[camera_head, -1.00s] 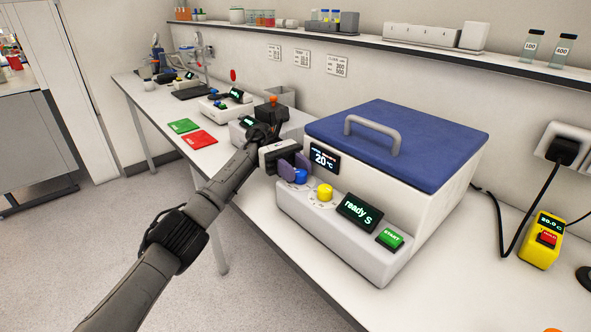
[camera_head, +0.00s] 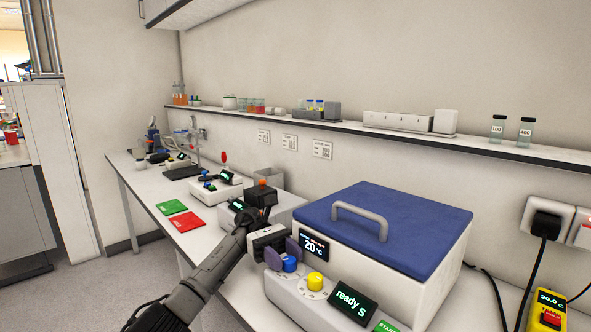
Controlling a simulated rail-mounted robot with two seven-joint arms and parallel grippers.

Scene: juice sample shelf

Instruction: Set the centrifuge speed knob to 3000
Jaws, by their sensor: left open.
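The centrifuge is a white box with a blue lid (camera_head: 386,224) and grey handle. Its low front panel carries a blue knob (camera_head: 290,264), a yellow knob (camera_head: 315,282) with a marked dial, and a dark display (camera_head: 353,300) reading "ready S". I cannot read the dial numbers or tell which knob sets speed. My left gripper (camera_head: 284,254) is open, its purple fingers at the blue knob, one on either side of it; contact is unclear. The green START button (camera_head: 387,327) is cut by the bottom edge. My right gripper is not in view.
Green (camera_head: 171,207) and red (camera_head: 187,222) pads lie on the bench to the left, with smaller devices behind. A wall shelf (camera_head: 390,136) holds bottles and boxes. A yellow meter (camera_head: 547,311) and black cables are at the right.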

